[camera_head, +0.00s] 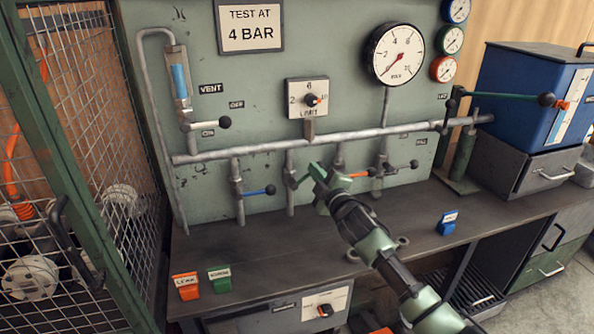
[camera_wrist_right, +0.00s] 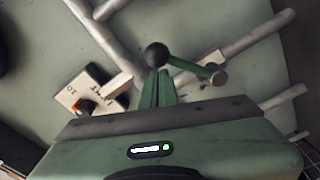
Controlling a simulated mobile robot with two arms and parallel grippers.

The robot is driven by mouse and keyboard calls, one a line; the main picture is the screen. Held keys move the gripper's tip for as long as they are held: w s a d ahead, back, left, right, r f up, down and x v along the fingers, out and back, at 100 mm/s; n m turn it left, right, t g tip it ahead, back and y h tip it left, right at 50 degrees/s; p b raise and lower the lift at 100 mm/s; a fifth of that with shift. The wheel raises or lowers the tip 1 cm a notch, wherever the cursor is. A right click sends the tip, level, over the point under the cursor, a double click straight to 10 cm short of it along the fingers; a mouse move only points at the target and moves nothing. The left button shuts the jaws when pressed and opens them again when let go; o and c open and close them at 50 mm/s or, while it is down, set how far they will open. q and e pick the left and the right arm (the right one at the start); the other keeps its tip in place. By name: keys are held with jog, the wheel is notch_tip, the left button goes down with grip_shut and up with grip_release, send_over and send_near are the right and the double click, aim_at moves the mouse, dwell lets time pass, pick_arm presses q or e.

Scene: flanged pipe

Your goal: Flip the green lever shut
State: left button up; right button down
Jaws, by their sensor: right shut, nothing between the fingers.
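The green lever (camera_wrist_right: 190,67) shows in the right wrist view as a short green rod. One end meets a round metal pivot on a pipe and the other carries a black ball knob (camera_wrist_right: 157,55). My right gripper (camera_wrist_right: 157,85) is shut and empty, its fingertips right at the knob. I cannot tell whether they touch it. In the head view my right gripper (camera_head: 318,180) is in front of the lower pipes, beside a valve (camera_head: 291,181), and hides most of the lever there. My left gripper is not in view.
Beside my gripper are a blue lever (camera_head: 258,191) and an orange lever (camera_head: 359,175). A pump with a long green handle (camera_head: 505,96) stands at right. The limit dial (camera_head: 307,99) is above. Blocks labelled orange (camera_head: 186,286) and green (camera_head: 220,280) sit at the bench's front left.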

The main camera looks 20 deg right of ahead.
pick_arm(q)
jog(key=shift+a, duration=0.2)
pick_arm(e)
jog(key=shift+d+f+m+t+h, duration=0.1)
jog(key=shift+d+f+m, duration=0.5)
jog(key=shift+m, duration=0.7)
jog(key=shift+d+f+m+t+h, duration=0.1)
jog(key=shift+d+f+m, duration=0.2)
jog(key=shift+f+m, duration=0.8)
jog(key=shift+d+f+m+t+h, duration=0.1)
jog(key=shift+d+f+m, duration=0.4)
jog(key=shift+m, duration=1)
jog(key=shift+f, duration=0.1)
jog(key=shift+s, duration=0.1)
